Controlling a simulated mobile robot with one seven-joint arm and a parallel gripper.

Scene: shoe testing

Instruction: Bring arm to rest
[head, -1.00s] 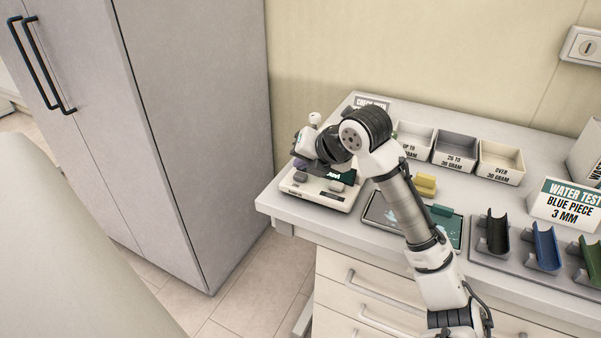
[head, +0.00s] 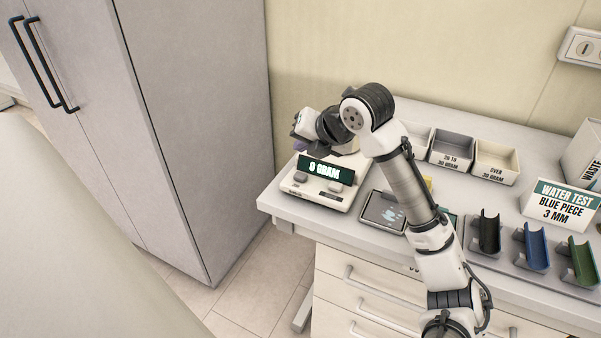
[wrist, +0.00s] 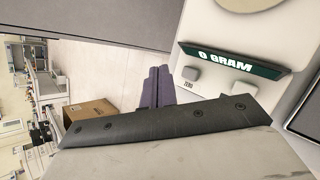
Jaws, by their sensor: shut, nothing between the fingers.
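My arm reaches up over the right side of the counter and bends at a dark joint above it. My gripper (head: 300,146) is beside the left rear of the white scale (head: 312,197), mostly hidden behind my wrist in the head view. In the wrist view, its purple fingers (wrist: 158,88) are together and empty, pointing past the counter towards the floor. The scale's display (head: 326,170) reads 0 GRAM, and it also shows in the wrist view (wrist: 235,60). My forearm hides part of the counter behind it.
Bins (head: 453,149) stand along the back of the counter (head: 290,218). A tray (head: 385,209) is right of the scale, partly behind my arm. Black, blue (head: 538,246) and green curved holders and a water test sign (head: 560,203) are further right. A tall cabinet (head: 195,120) stands left.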

